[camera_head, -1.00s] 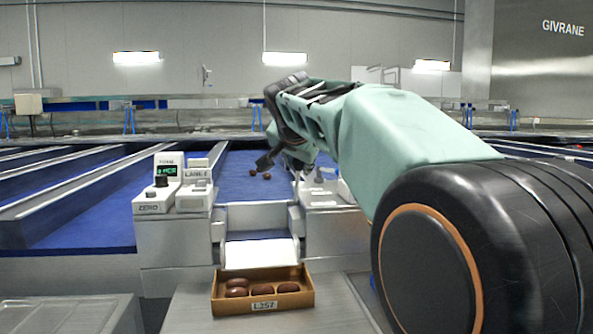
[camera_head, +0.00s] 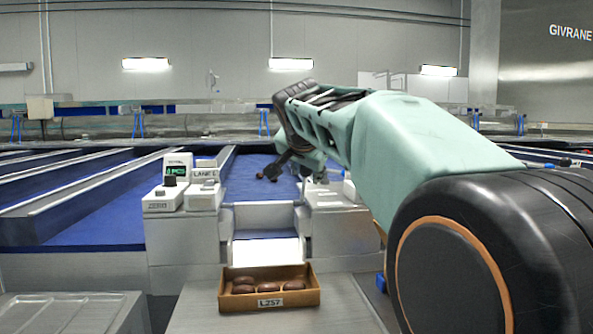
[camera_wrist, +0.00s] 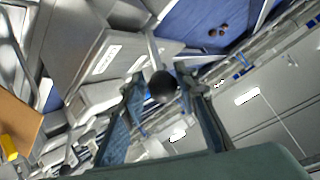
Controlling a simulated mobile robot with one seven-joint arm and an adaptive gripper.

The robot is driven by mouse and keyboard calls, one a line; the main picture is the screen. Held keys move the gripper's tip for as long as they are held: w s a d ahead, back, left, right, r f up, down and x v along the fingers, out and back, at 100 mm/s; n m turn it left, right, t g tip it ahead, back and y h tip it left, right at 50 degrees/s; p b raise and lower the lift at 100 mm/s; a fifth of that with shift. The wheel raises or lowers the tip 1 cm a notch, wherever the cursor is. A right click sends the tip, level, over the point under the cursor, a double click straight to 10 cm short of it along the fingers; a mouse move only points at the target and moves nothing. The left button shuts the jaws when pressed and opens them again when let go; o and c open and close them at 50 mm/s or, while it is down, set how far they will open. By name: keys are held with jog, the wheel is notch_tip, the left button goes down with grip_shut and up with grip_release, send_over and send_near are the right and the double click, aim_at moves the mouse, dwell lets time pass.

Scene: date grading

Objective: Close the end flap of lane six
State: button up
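The lane end (camera_head: 268,218) faces me, with a pale sloping panel (camera_head: 267,251) between two grey side posts; it looks like the end flap, tilted down towards me. A sign (camera_head: 205,173) beside it reads "LANE" with an unclear number. My gripper (camera_head: 277,168) hangs over the near end of the blue belt, partly hidden by my arm. In the wrist view my gripper (camera_wrist: 166,110) has its two fingers apart. A round black knob (camera_wrist: 162,86) on a silver rod (camera_wrist: 153,50) shows between and just beyond the fingertips; I cannot tell if they touch it.
A brown box (camera_head: 268,301) labelled L257 holds several dates below the panel. A scale unit (camera_head: 164,198) with a green display and a ZERO label stands left of the lane. Loose dates (camera_wrist: 217,31) lie on the blue belt. My arm covers the right side.

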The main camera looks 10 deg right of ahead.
jog(key=shift+o, duration=1.3)
jog(key=shift+r, duration=0.15)
jog(key=v, duration=0.7)
jog(key=shift+s, duration=0.2)
